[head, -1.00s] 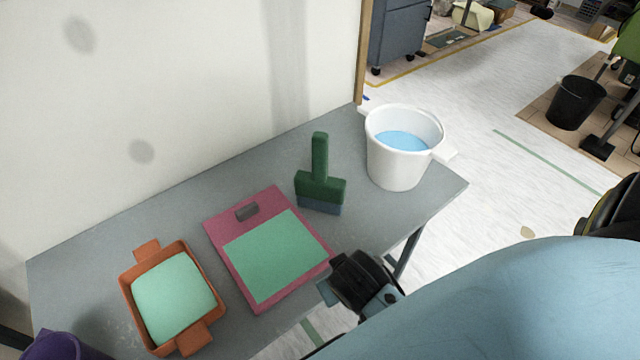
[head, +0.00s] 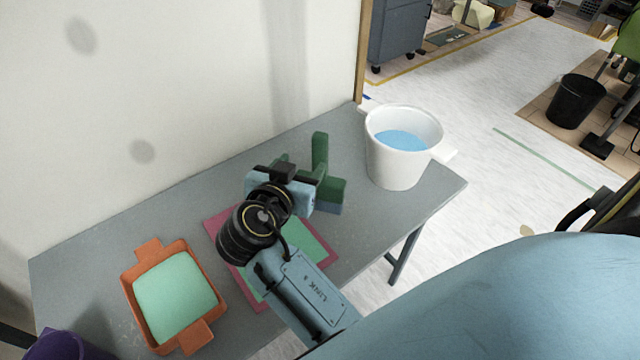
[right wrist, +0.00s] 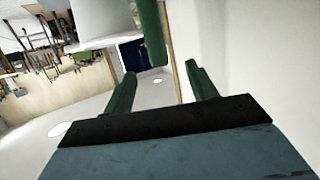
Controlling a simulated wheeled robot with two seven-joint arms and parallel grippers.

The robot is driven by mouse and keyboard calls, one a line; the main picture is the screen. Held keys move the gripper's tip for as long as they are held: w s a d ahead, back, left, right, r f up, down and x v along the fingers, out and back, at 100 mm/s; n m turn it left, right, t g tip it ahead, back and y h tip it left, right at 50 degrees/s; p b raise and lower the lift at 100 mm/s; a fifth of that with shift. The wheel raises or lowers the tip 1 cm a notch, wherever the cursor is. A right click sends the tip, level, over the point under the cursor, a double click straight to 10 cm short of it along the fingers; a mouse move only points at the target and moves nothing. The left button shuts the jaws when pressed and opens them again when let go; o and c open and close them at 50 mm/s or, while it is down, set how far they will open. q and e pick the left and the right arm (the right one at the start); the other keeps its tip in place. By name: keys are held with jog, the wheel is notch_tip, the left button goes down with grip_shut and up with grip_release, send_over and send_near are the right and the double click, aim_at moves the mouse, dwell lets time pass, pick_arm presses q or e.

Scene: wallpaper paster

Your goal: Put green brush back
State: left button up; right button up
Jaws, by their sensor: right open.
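The green brush (head: 331,189) stands upright on the grey table, with its handle (head: 320,148) pointing up and a blue-grey lower edge. My right gripper (head: 318,172) is open just left of the brush, over the far part of the pink board, and hides part of the brush. In the right wrist view the green handle (right wrist: 151,32) shows beyond and between the two open dark green fingers (right wrist: 160,75). I cannot tell whether the fingers touch the brush. My left gripper is not in view.
A white bucket (head: 393,169) with blue liquid stands right of the brush. The pink board (head: 216,219) with a green sheet lies partly under my right arm. An orange tray (head: 135,305) holds a green pad. A purple container (head: 62,346) is at lower left. A wall borders the table.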

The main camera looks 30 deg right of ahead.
aim_at(318, 148)
jog(key=x, duration=0.4)
jog(key=shift+s+p+x, duration=0.2)
jog(key=shift+p+x, duration=0.3)
jog(key=shift+x, duration=2.2)
jog(key=shift+d, duration=0.1)
jog(key=shift+c, duration=0.3)
grip_shut()
